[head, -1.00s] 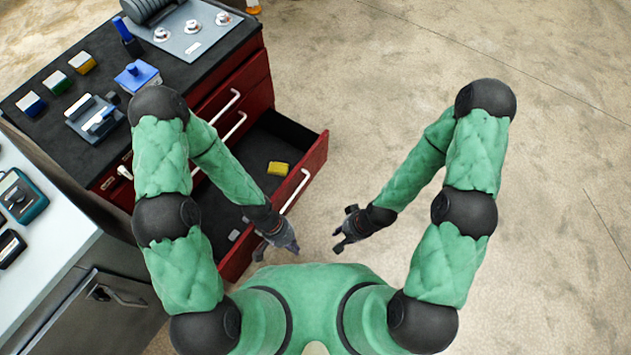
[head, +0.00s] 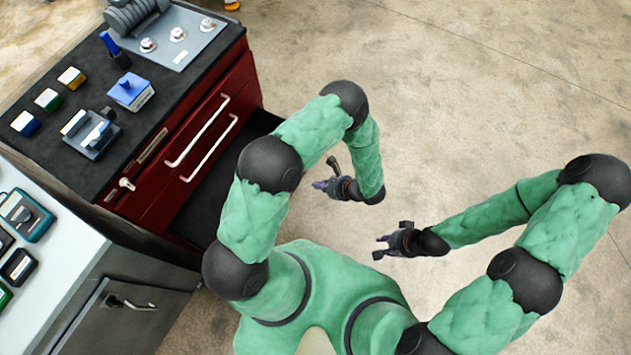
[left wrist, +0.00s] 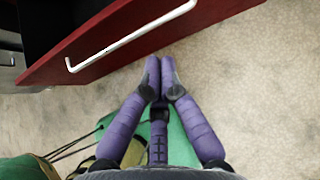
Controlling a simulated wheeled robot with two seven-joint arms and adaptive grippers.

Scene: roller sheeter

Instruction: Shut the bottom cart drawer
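The bottom cart drawer (head: 205,200) is pulled out from the red cart (head: 150,180). In the head view my left arm hides its front and much of its inside. The left wrist view shows its red front (left wrist: 215,14) and long white handle (left wrist: 125,38) at upper left. My left gripper (head: 326,174) is empty, outside the drawer, to the right of it; its digits look spread in the head view. Its purple fingers (left wrist: 160,62) are apart from the drawer front in the wrist view. My right gripper (head: 385,243) is open and empty over the floor, further right.
Upper drawers with white handles (head: 197,132) look shut. The cart's black top (head: 170,85) carries blocks, a blue device and a grey panel with knobs. A grey cabinet (head: 125,315) stands at lower left. The floor (head: 480,110) to the right is clear.

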